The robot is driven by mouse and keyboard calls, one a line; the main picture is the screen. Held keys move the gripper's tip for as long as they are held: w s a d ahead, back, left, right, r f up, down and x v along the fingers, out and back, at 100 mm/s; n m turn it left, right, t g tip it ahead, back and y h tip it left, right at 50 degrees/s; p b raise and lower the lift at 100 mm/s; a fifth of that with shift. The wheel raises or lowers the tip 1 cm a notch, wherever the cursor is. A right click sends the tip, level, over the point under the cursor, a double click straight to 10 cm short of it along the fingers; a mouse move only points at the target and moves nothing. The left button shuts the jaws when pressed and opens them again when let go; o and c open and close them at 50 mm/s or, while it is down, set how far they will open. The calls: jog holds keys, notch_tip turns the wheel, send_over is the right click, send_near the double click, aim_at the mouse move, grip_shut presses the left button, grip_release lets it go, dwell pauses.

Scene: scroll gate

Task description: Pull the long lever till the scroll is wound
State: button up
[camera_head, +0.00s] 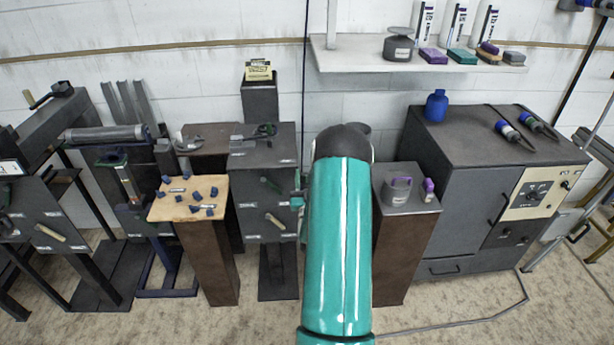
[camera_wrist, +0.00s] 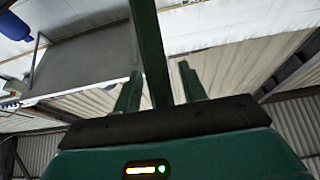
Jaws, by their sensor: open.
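A grey cabinet (camera_head: 262,160) stands just left of my arm in the head view. Its front has a short handle with a pale grip (camera_head: 275,221) and a dark green one (camera_head: 270,184). Another pale-gripped handle (camera_head: 48,231) is on a dark panel at far left. I cannot tell which is the long lever. A grey horizontal roller (camera_head: 103,133) lies at left; I cannot tell if it is the scroll. My gripper (camera_wrist: 159,75) is open in the wrist view, with nothing visibly held. In the head view my teal arm mostly hides it and part of the cabinet's right side.
A wooden-topped stand (camera_head: 160,208) with several blue pieces is left of the cabinet. A brown pedestal (camera_head: 392,245) with a grey mug is right of my arm. A large grey cabinet (camera_head: 465,205) stands further right. A wall shelf (camera_head: 350,58) is above. Carpet in front is clear.

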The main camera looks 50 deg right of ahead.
jog(key=shift+w+d+r, duration=0.1)
jog(key=shift+w+d, duration=0.1)
jog(key=shift+w, duration=0.1)
grip_shut()
